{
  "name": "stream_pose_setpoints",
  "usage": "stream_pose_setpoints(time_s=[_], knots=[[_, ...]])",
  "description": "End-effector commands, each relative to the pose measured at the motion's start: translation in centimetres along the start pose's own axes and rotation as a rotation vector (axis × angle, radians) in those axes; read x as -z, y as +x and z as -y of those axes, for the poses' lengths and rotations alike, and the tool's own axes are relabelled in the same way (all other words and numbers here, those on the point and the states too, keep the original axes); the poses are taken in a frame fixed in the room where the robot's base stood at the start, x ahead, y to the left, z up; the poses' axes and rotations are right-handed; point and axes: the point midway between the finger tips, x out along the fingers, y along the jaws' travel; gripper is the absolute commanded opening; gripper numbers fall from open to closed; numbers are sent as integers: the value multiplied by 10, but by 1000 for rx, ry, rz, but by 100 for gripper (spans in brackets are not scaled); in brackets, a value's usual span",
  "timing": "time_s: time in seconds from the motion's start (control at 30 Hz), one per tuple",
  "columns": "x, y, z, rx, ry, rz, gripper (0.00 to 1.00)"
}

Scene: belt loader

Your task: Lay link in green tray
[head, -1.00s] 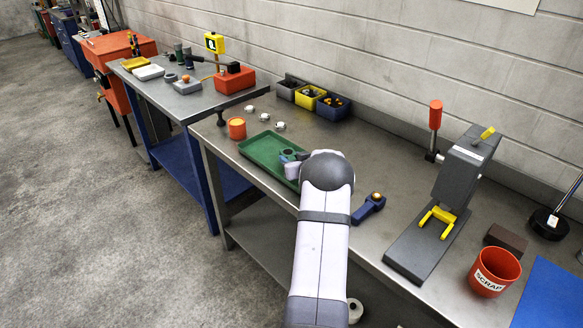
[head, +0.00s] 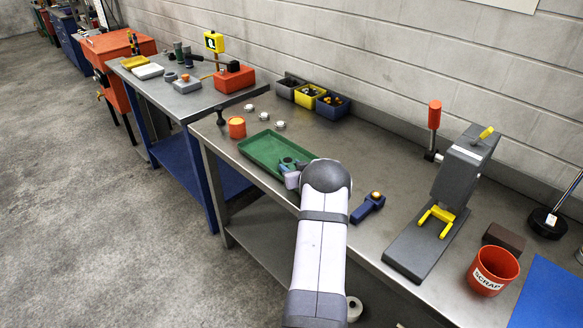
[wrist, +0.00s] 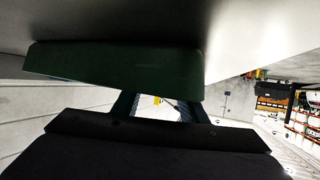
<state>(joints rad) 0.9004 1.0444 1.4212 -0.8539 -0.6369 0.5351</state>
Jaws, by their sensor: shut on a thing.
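The green tray (head: 262,151) lies flat near the front edge of the steel bench in the head view. My gripper (head: 290,168) is over the tray's right part, shut on a small dark green link (head: 286,162) with a ring-shaped end. The link is low over the tray floor; I cannot tell whether it touches. My wrist hides part of the link and the tray's near right corner. In the wrist view a dark green slab (wrist: 115,68) lies across the fingers (wrist: 155,108); I cannot tell whether it is tray or link.
A grey press (head: 445,205) and red scrap cup (head: 492,272) stand farther right. An orange cup (head: 236,127) and white discs stand left and behind. Small bins (head: 310,97) line the wall.

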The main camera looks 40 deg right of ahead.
Motion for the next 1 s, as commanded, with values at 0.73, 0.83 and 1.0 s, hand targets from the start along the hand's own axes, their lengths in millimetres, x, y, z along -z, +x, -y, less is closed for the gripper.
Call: stream_pose_setpoints(time_s=[0.73, 0.83, 1.0], knots=[[2, -30, -1, -2, 1, 0, 47], [1, -45, -1, -2, 0, 0, 47], [2, -72, -1, -3, 1, -1, 47]])
